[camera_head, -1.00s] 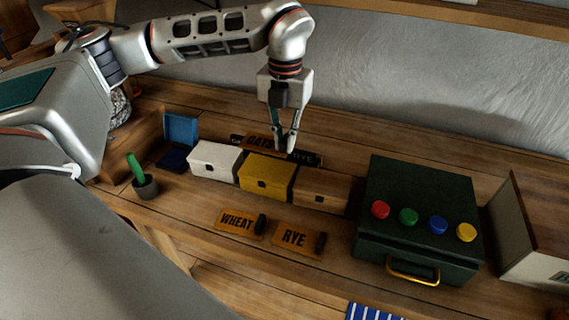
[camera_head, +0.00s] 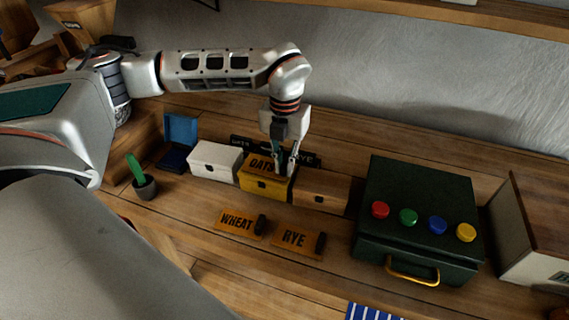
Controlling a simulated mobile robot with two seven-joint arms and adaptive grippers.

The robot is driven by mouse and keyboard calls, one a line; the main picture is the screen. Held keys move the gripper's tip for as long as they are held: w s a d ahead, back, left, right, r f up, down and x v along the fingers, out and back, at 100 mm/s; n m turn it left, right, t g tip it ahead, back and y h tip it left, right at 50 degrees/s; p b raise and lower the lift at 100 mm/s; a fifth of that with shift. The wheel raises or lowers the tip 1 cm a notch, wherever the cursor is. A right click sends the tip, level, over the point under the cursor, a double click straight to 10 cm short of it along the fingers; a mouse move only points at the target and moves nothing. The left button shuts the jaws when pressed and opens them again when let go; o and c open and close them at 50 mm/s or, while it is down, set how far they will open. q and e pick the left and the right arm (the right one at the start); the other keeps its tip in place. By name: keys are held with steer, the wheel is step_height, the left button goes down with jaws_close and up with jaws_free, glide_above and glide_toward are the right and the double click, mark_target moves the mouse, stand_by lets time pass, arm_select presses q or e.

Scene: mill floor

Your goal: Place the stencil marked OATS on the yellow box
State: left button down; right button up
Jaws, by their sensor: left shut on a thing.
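The OATS stencil (camera_head: 261,164) is an orange plate with dark letters. It lies at the top of the yellow box (camera_head: 258,184), over its lid; whether it rests fully on the lid I cannot tell. My left gripper (camera_head: 284,170) points down at the stencil's right end and is shut on it, with the held part hidden between the fingers. The yellow box stands between a white box (camera_head: 213,162) and a brown wooden box (camera_head: 320,191). My right gripper is not in view.
The WHEAT stencil (camera_head: 236,221) and RYE stencil (camera_head: 294,239) lie in front of the boxes. A dark labelled strip (camera_head: 308,160) is behind them. A green case (camera_head: 415,200) with coloured knobs stands right.

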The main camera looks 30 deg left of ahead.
arm_select(q)
steer(key=c, duration=2.1)
jaws_free()
step_height(320, 180, up, 12)
steer(key=shift+r, duration=0.1)
